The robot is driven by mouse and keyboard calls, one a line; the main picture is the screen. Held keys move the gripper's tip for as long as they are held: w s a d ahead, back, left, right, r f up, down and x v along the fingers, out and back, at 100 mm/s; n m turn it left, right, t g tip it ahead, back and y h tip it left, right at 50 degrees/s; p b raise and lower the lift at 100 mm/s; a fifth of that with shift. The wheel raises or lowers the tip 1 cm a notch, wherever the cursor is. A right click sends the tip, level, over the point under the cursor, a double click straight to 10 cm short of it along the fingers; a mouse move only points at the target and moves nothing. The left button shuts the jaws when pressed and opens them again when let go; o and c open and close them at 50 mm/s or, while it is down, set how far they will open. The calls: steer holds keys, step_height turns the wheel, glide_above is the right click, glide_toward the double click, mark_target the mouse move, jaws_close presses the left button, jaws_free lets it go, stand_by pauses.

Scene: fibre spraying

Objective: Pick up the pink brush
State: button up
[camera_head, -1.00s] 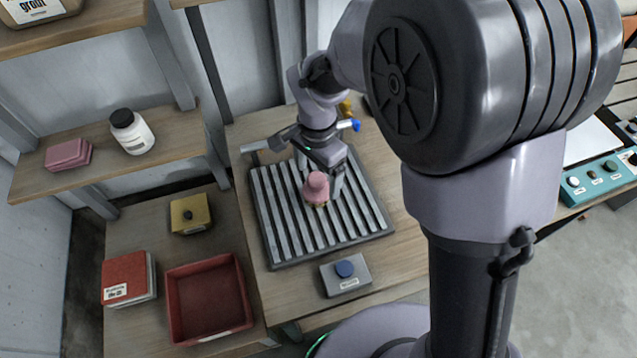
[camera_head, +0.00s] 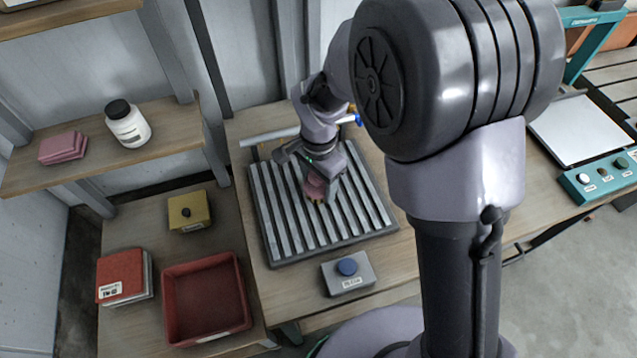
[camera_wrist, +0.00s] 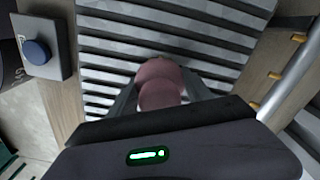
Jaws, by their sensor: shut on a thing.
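The pink brush (camera_head: 315,187) is at the slatted grey rack (camera_head: 268,215) on the wooden bench, with its yellowish lower end toward the slats. My gripper (camera_head: 322,189) points down over the rack and is shut on the brush. In the wrist view the rounded pink brush (camera_wrist: 160,84) sits between the two grey fingers (camera_wrist: 161,95). I cannot tell whether its lower end touches the slats.
A grey box with a blue knob (camera_head: 348,272) stands in front of the rack. A pipe (camera_head: 270,137) runs behind it. Left are a red tray (camera_head: 205,335), a yellow box (camera_head: 189,211) and red books (camera_head: 123,276). A shelf holds a white bottle (camera_head: 128,124).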

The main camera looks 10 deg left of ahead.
steer(key=shift+r, duration=0.1)
step_height(320, 180, up, 4)
steer(key=shift+d+f+p, duration=0.1)
steer(key=shift+p, duration=1)
steer(key=s+d+r+p, duration=0.1)
steer(key=s+d+p, duration=0.1)
steer(key=s+d, duration=0.8)
steer(key=shift+s+d, duration=0.2)
steer(key=shift+d, duration=0.85)
